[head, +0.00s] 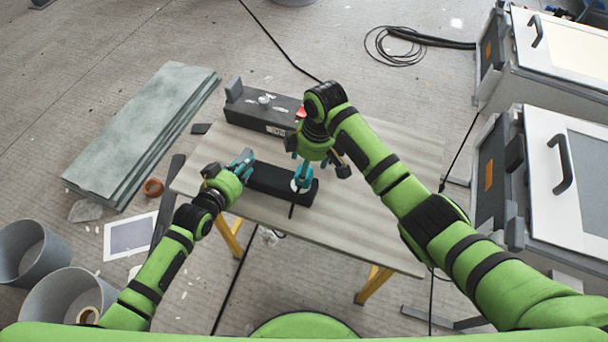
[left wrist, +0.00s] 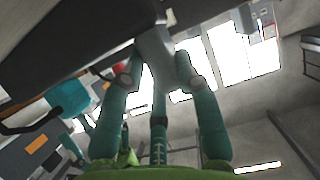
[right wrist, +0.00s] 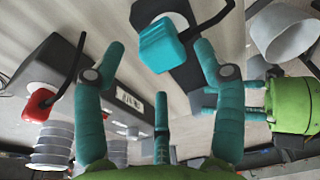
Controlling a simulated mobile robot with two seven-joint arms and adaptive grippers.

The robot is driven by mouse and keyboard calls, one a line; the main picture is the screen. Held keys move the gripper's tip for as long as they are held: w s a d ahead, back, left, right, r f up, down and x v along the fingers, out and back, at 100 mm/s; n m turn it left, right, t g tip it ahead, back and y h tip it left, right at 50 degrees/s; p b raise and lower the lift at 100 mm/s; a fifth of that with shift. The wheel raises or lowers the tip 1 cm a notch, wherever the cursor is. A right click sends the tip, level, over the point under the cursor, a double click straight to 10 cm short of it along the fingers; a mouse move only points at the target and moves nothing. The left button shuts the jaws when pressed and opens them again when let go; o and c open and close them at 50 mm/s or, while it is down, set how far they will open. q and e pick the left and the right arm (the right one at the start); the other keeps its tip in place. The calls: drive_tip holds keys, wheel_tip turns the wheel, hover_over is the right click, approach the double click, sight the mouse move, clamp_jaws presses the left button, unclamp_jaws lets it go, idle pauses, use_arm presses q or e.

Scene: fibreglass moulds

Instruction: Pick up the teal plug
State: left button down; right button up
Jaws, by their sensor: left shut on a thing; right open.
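The teal plug (right wrist: 165,45) sits at a pale round socket on a black block (right wrist: 187,76), with a black cable curving off it. It also shows in the left wrist view (left wrist: 70,97). My right gripper (head: 300,162) is open above the block, its fingers on either side of the plug in the right wrist view; I cannot tell whether they touch it. My left gripper (head: 244,160) is shut at the left end of the black block (head: 265,180). In the left wrist view its fingers close on the block's grey end piece (left wrist: 156,52).
A second black box (head: 260,115) with a red plug (right wrist: 40,103) lies behind on the wooden table (head: 385,225). The table's front and right are clear. Grey-green slabs (head: 140,125) lie on the floor at left, with buckets (head: 60,300). White-fronted cabinets (head: 585,150) stand at right.

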drive_tip(key=shift+a+f, duration=0.2)
drive_tip(key=shift+f, duration=0.75)
drive_tip(key=shift+a+f, duration=0.2)
drive_tip(key=shift+f, duration=0.75)
drive_tip(key=c, duration=1.2)
drive_tip(key=shift+r, duration=7.6)
use_arm(q)
drive_tip(key=c, duration=0.8)
unclamp_jaws()
drive_tip(key=shift+s, duration=0.1)
